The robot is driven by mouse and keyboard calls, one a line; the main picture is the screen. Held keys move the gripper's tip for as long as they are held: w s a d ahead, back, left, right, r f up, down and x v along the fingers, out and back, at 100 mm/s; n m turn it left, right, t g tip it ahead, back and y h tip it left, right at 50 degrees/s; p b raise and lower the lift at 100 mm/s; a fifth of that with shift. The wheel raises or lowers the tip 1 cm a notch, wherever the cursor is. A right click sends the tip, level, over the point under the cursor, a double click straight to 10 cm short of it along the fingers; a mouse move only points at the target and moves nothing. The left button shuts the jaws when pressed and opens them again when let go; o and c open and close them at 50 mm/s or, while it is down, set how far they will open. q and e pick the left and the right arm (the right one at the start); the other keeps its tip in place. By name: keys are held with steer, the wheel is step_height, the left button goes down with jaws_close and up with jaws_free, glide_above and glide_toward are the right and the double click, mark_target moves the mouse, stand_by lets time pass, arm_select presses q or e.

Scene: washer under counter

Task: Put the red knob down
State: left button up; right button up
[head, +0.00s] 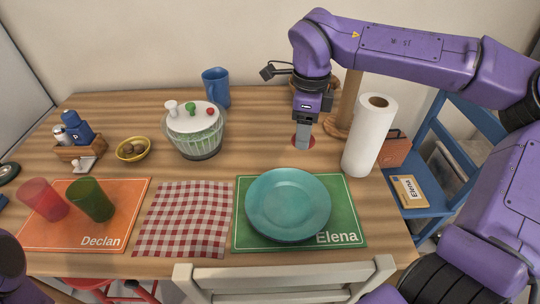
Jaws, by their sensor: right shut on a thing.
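My right gripper (302,145) points straight down over the back right of the table. It is shut on a red thing, the red knob (311,141), which shows only as small red edges on either side of the fingers. The fingers hide most of it, and it looks at or just above the table top; I cannot tell if it touches. My left gripper is out of view; only a dark part of my left arm shows at the lower left edge.
A paper towel roll (370,135) stands close right of the gripper. A salad spinner (195,130) with knobs on its lid and a blue mug (216,88) stand to the left. A teal plate (288,203) lies in front on a green mat (346,222). Bare wood (255,135) lies left of the gripper.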

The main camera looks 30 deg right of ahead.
steer(key=shift+s+d+m, duration=0.1)
steer(key=shift+m, duration=0.4)
steer(key=shift+w, duration=0.25)
steer(key=w+f, duration=0.4)
steer(key=w, duration=0.5)
glide_above(271, 147)
steer(key=f, duration=0.5)
steer(key=shift+s, duration=0.4)
steer(key=shift+w+f, duration=0.25)
steer(key=shift+f, duration=0.05)
step_height(271, 147, down, 3)
steer(key=shift+w+f, duration=0.1)
steer(key=shift+f, duration=0.05)
steer(key=o, duration=1.1)
steer(key=shift+c, duration=0.2)
